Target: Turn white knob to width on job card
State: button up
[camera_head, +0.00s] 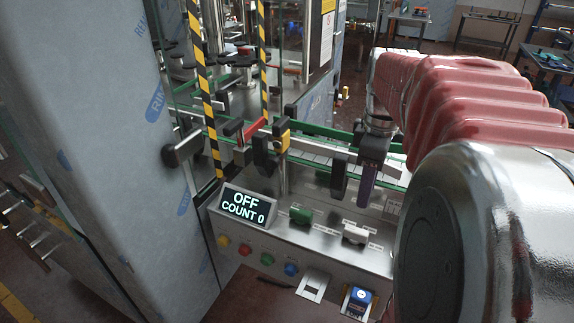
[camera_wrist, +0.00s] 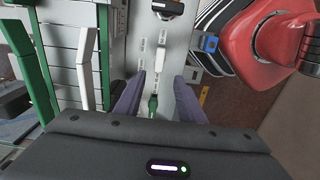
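The white knob (camera_head: 355,235) sits on the front of the machine's steel panel, right of the green knob (camera_head: 301,214). In the wrist view the white knob (camera_wrist: 161,63) lies just beyond and between my fingertips, with the green knob (camera_wrist: 153,103) below it. My gripper (camera_head: 366,203) points down above the panel, apart from the white knob. In the wrist view its two purple fingers (camera_wrist: 158,78) are spread with nothing held. The width marks and any job card are too small to read.
A display (camera_head: 243,205) reads OFF, COUNT 0. Several coloured buttons (camera_head: 267,259) line the front, beside a blue device (camera_head: 358,299). The green-railed conveyor (camera_head: 320,150) and striped posts (camera_head: 203,95) stand behind. A black-topped part (camera_wrist: 168,8) is at the wrist view's top.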

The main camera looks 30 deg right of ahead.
aim_at(357, 230)
jog(key=shift+f, duration=0.15)
notch_tip(357, 230, down, 14)
jog(key=shift+r, duration=0.2)
dwell(0.7)
